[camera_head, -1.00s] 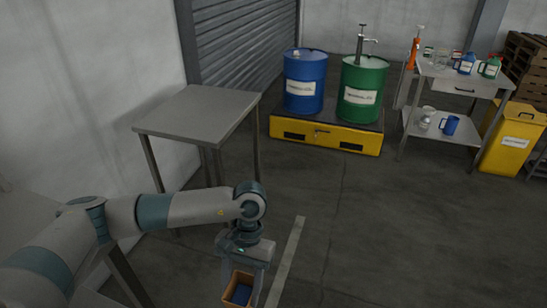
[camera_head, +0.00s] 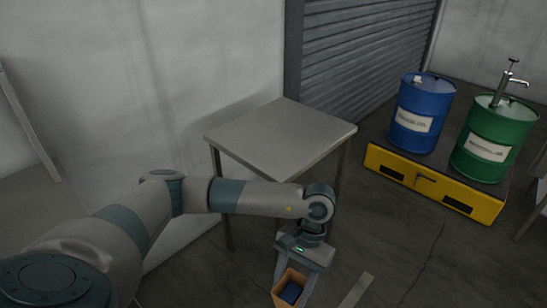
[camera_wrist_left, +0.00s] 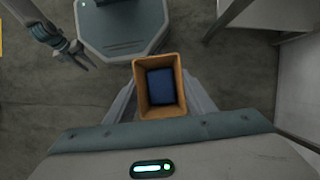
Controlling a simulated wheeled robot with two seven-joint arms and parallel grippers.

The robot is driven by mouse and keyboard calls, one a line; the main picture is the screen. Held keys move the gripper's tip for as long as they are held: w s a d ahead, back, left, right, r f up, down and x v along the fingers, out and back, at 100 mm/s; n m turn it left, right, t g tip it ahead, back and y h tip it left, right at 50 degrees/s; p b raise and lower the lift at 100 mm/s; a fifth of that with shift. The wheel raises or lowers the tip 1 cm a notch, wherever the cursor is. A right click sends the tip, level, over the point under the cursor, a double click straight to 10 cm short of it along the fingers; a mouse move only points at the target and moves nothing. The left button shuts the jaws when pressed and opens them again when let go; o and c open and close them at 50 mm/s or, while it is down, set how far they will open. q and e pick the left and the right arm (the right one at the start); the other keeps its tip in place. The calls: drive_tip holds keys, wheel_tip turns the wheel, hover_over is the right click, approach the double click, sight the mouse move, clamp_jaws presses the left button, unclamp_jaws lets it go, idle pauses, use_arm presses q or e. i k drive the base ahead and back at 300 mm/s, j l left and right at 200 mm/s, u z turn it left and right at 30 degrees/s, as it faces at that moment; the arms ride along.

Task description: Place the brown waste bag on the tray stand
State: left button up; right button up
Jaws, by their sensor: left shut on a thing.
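The brown waste bag (camera_head: 278,296) is an open-topped, box-like bag with something blue inside. It hangs upright in my left gripper (camera_head: 293,283), low at the bottom of the head view. In the left wrist view the bag (camera_wrist_left: 141,93) sits between the two fingers of the left gripper (camera_wrist_left: 160,100), which is shut on it. A bare grey metal table (camera_head: 280,135), apparently the tray stand, stands behind my left arm, farther off than the bag. My right gripper (camera_wrist_left: 76,57) shows at the upper left of the wrist view, fingers apart and empty.
A blue drum (camera_head: 422,110) and a green drum (camera_head: 492,140) stand on a yellow pallet (camera_head: 430,188) at the right. A wall and a grey shutter (camera_head: 365,50) close off the back. Open floor lies between table and pallet.

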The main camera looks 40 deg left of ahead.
sight(278, 132)
drive_tip(key=i+u, duration=0.35)
drive_tip(key=i, duration=0.15)
drive_tip(key=i+l+u, duration=0.15)
drive_tip(key=i+u, duration=0.25)
drive_tip(key=i, duration=0.05)
